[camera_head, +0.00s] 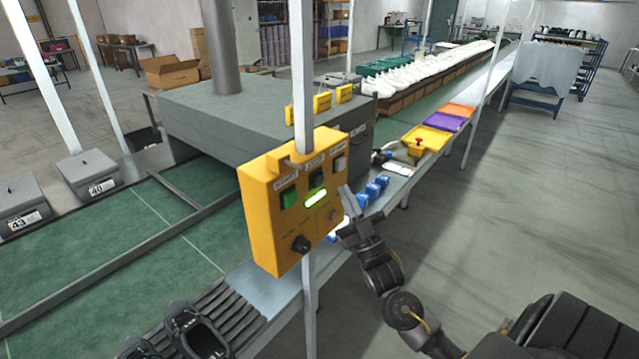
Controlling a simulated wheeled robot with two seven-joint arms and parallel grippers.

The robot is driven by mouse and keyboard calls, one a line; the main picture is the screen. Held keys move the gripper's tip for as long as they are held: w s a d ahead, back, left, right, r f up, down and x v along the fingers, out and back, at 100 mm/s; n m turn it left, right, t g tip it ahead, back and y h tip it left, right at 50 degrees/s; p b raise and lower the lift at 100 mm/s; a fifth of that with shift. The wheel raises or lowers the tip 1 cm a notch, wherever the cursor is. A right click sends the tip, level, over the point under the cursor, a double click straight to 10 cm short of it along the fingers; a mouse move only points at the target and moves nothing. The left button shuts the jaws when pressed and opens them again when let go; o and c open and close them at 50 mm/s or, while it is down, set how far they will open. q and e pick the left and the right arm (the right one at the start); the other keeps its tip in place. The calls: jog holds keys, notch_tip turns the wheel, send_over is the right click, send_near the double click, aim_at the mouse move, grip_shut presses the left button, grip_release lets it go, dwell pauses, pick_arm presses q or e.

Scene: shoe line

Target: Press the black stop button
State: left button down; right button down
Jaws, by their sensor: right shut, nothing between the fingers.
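A yellow control box (276,235) is mounted on a white upright post in the middle of the head view. Its face carries a green button (289,198), a black button (317,178) in the middle and a pale button (339,162), each under a small label too small to read surely. A lit green lamp (316,198) sits below the black button, and a black knob (301,243) is lower down. My right gripper (347,197) is shut and empty at the right edge of the box face, to the right of the black button. I cannot tell whether it touches the box. My left gripper is not in view.
A green conveyor (130,250) with a grey machine housing (250,115) lies behind the box. Blue items (373,190) and coloured trays (425,138) lie on the side shelf. Black shoes (195,335) sit at the bottom left. Open floor is at right.

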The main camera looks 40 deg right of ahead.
aim_at(322, 174)
jog(key=shift+w+a, duration=0.3)
jog(key=shift+w, duration=0.6)
jog(key=shift+w+a, duration=0.25)
jog(key=shift+w, duration=0.65)
jog(key=shift+w+b, duration=0.15)
jog(key=shift+b, duration=0.15)
dwell(0.5)
jog(key=shift+w+a, duration=0.15)
jog(key=shift+w, duration=0.15)
jog(key=shift+w+a, duration=0.15)
jog(key=shift+w, duration=0.35)
dwell(0.8)
jog(key=shift+s, duration=0.2)
jog(key=shift+s+d, duration=0.3)
jog(key=shift+s, duration=0.45)
